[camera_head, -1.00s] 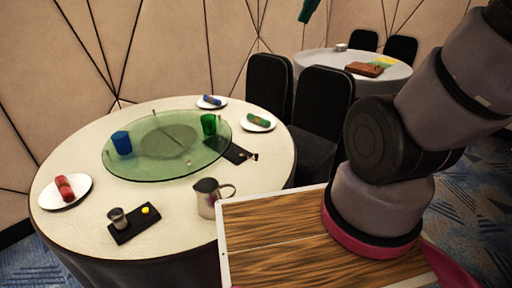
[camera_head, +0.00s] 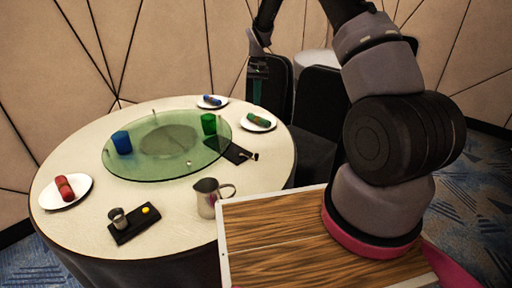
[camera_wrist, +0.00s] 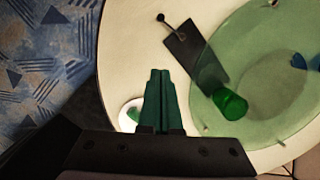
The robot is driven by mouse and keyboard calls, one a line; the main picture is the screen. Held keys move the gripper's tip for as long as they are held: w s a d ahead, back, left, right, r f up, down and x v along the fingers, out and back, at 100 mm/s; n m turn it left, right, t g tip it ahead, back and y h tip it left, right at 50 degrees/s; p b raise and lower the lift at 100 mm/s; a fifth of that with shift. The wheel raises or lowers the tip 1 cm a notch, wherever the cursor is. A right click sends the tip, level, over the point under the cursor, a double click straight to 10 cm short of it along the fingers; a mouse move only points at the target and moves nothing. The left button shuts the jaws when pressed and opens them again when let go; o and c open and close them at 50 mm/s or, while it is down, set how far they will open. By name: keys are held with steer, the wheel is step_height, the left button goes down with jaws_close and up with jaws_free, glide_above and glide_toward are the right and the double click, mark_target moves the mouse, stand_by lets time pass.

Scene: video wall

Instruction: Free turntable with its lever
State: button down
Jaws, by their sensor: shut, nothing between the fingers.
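The green glass turntable (camera_head: 128,166) lies on the round cream table, with a blue cup (camera_head: 121,142) near its left edge and a green cup (camera_head: 208,124) near its right edge. A dark plate (camera_head: 226,147) with a short lever ending in a dark knob (camera_head: 255,156) sits at the turntable's right edge, partly under the glass. The wrist view shows the plate (camera_wrist: 188,52), the knob (camera_wrist: 160,17) and the green cup (camera_wrist: 230,104). My gripper (camera_head: 258,88) is shut and empty, high beyond the table's back right side. Its teal fingers (camera_wrist: 160,74) appear left of the plate.
White plates with a red roll (camera_head: 65,188), a green roll (camera_head: 256,118) and a blue roll (camera_head: 211,100) stand around the turntable. A metal pitcher (camera_head: 207,198) and a dark tray (camera_head: 130,231) with a metal cup stand in front. Black chairs (camera_head: 318,105) stand at right.

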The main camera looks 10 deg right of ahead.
step_height(320, 180, down, 9)
steer(key=g, duration=0.1)
steer(key=shift+w+a, duration=0.25)
steer(key=shift+a, duration=0.1)
steer(key=x, duration=0.9)
steer(key=shift+s+d+f, duration=0.1)
steer(key=shift+s+f, duration=0.1)
steer(key=shift+f, duration=0.1)
steer(key=s, duration=0.3)
steer(key=shift+s+a+f, duration=0.1)
steer(key=shift+a+f, duration=0.05)
steer(key=shift+a, duration=0.1)
steer(key=shift+s, duration=0.4)
